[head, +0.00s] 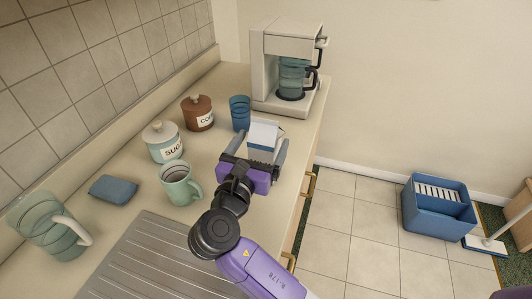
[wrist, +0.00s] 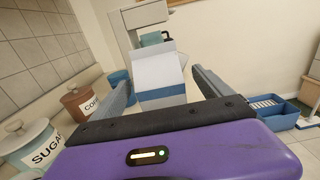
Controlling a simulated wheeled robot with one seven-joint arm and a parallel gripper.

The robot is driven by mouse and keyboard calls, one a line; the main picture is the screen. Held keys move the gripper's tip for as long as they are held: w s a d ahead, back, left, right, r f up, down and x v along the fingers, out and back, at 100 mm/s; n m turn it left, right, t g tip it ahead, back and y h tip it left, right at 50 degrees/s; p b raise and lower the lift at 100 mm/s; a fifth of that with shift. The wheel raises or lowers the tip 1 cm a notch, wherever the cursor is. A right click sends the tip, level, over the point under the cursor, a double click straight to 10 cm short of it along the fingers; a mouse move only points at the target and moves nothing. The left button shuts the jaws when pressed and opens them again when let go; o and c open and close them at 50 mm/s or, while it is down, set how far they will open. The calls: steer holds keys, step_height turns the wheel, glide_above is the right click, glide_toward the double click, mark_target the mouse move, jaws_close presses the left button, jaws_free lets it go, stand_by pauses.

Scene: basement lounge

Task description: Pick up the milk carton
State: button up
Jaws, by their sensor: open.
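The milk carton (head: 264,139), white and blue with a slanted top, stands upright on the counter in the head view. It also shows in the wrist view (wrist: 158,78), straight ahead between the fingers. My gripper (head: 257,149) is open, with one finger on each side of the carton. In the wrist view the two fingers (wrist: 163,88) stand apart, and a gap shows between the carton and the right finger. The left finger looks close to the carton; I cannot tell if it touches. The carton's lower part is hidden behind my gripper.
A blue cup (head: 240,113) stands just left of the carton, and a coffee maker (head: 279,66) stands behind. A coffee canister (head: 198,113), sugar canister (head: 162,142), green mug (head: 179,183), blue sponge (head: 113,189) and glass pitcher (head: 43,225) are left. The counter's edge is close on the right.

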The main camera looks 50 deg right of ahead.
steer(key=shift+p+x, duration=0.3)
steer(key=shift+x, duration=2.8)
steer(key=shift+r, duration=0.1)
jaws_close()
